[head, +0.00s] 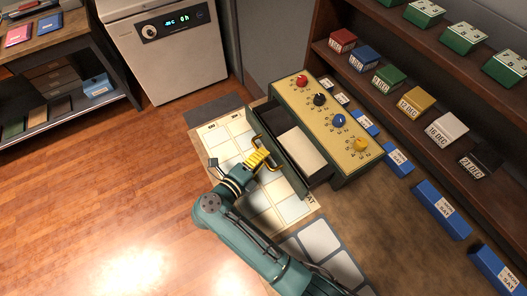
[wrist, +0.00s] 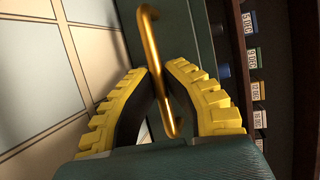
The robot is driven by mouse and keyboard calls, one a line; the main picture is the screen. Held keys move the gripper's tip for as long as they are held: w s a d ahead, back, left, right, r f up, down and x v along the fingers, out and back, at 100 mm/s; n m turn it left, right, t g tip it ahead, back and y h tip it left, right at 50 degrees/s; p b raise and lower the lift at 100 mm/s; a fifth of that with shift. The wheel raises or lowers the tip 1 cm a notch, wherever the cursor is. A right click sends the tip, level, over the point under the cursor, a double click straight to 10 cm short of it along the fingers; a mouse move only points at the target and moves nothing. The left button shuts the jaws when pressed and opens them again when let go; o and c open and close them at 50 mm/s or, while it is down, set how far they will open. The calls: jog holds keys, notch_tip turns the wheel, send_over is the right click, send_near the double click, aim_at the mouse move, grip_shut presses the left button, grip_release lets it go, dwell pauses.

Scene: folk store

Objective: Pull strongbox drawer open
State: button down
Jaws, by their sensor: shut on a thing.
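The strongbox (head: 345,130) is a dark green box with a cream top that carries red, black, blue and yellow knobs. Its drawer (head: 283,146) stands out from the left side, and a pale block shows inside. The drawer has a brass bar handle (head: 267,151), which also shows in the wrist view (wrist: 153,60). My gripper (head: 262,160), with yellow ribbed fingers, is at the handle. In the wrist view my gripper (wrist: 165,95) has its fingers on either side of the brass bar, shut on it. The drawer's green front fills the middle behind the bar.
A pale tiled board (head: 228,144) lies under the drawer and to its left. Shelves at right hold coloured boxes (head: 417,101) with date labels. Blue labelled blocks (head: 441,209) lie along the shelf's foot. A white appliance (head: 170,50) stands at the back. Wooden floor at left is clear.

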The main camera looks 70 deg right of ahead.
jog(key=c, duration=1.1)
grip_release()
jog(key=shift+s, duration=0.1)
jog(key=v, duration=1.2)
